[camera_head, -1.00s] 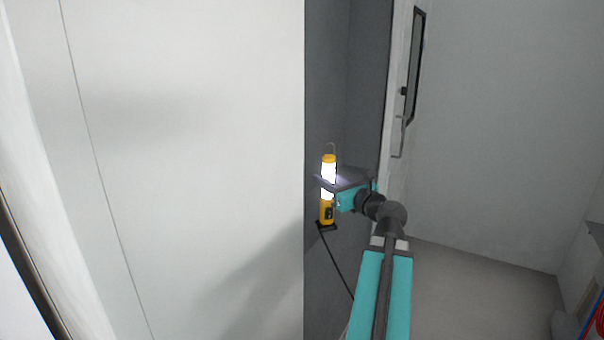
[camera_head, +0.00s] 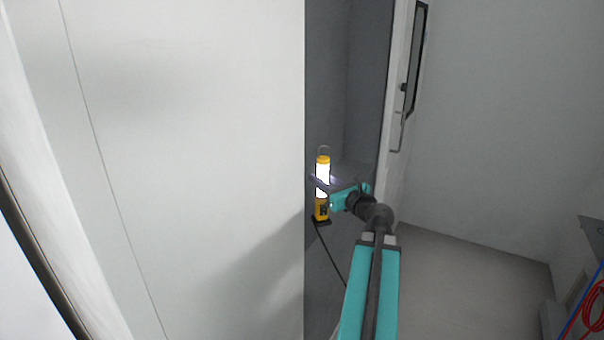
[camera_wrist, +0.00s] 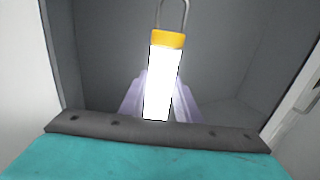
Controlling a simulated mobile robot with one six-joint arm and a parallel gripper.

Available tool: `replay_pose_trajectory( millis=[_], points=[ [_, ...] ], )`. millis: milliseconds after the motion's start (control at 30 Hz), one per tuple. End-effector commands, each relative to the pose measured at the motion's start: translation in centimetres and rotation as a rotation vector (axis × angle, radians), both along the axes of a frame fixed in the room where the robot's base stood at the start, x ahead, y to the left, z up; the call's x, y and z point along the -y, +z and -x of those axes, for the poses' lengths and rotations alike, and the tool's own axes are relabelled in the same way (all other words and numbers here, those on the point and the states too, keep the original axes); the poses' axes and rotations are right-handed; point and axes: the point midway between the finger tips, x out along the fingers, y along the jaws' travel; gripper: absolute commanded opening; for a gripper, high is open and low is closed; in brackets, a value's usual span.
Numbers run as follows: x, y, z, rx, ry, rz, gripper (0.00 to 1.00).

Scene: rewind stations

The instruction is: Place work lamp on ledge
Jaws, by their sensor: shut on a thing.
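The work lamp (camera_head: 322,172) is a yellow upright stick with a lit white tube, a wire hook on top and a dark foot. My gripper (camera_head: 322,182) is shut on its tube at mid-height and holds it upright. In the wrist view the lamp (camera_wrist: 164,75) stands between the two pale fingers of my gripper (camera_wrist: 159,100); its lower part is hidden. A black cable hangs from the lamp's foot. A grey surface (camera_head: 352,172), possibly the ledge, shows behind my gripper inside the dark recess. I cannot tell whether the foot touches anything.
A large white panel (camera_head: 190,150) fills the left, close beside the lamp. A white door (camera_head: 400,110) with a handle and window stands to the right of the recess. Open floor (camera_head: 460,290) lies right of my arm. Red and blue hoses (camera_head: 592,310) hang at the far right.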

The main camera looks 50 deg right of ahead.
Motion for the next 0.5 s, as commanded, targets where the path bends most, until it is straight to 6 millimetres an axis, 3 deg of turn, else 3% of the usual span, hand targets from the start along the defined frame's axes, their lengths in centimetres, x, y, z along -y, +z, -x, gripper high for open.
replay_pose_trajectory(
  millis=[333,500],
  points=[
    [0.2,0.2,-0.7,0.0,-0.003,-0.002,0.0],
    [0.8,-0.1,-2.5,0.0,-0.001,-0.001,0.0]
  ],
)
